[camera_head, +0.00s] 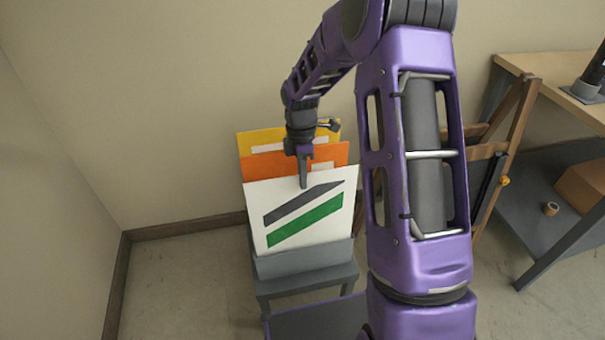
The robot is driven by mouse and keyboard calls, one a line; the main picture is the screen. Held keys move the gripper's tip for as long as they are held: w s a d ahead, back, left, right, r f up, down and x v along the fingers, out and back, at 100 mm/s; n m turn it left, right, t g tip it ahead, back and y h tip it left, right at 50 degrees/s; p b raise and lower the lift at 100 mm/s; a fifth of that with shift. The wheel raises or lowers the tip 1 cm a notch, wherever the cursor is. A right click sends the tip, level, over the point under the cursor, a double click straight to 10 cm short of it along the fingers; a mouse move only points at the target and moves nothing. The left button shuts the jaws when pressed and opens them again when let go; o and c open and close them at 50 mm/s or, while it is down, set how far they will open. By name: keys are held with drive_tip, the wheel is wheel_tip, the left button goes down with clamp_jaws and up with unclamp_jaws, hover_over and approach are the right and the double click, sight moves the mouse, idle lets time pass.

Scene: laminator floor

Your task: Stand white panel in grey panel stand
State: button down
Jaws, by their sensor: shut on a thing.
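The white panel (330,225), with a dark grey stripe and a green stripe, stands nearly upright at the front of the grey panel stand (305,260). Its lower edge is hidden behind the stand's front wall. An orange panel (255,170) and a yellow panel (247,142) stand behind it. My gripper (304,184) points down at the middle of the white panel's top edge and is shut on it. The far finger is hidden behind the panel. I cannot tell whether the panel's lower edge rests on the stand's floor.
The stand is on a small grey table (340,276) by the back wall. A wooden easel-like frame (515,125) stands to the right. A workbench (540,68) beyond it has a lower shelf with a tape roll (551,209) and a cardboard box (582,186). Floor at the left is clear.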

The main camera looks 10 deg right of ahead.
drive_tip(key=c, duration=0.9)
unclamp_jaws()
drive_tip(key=shift+c, duration=0.2)
drive_tip(key=shift+r, duration=0.1)
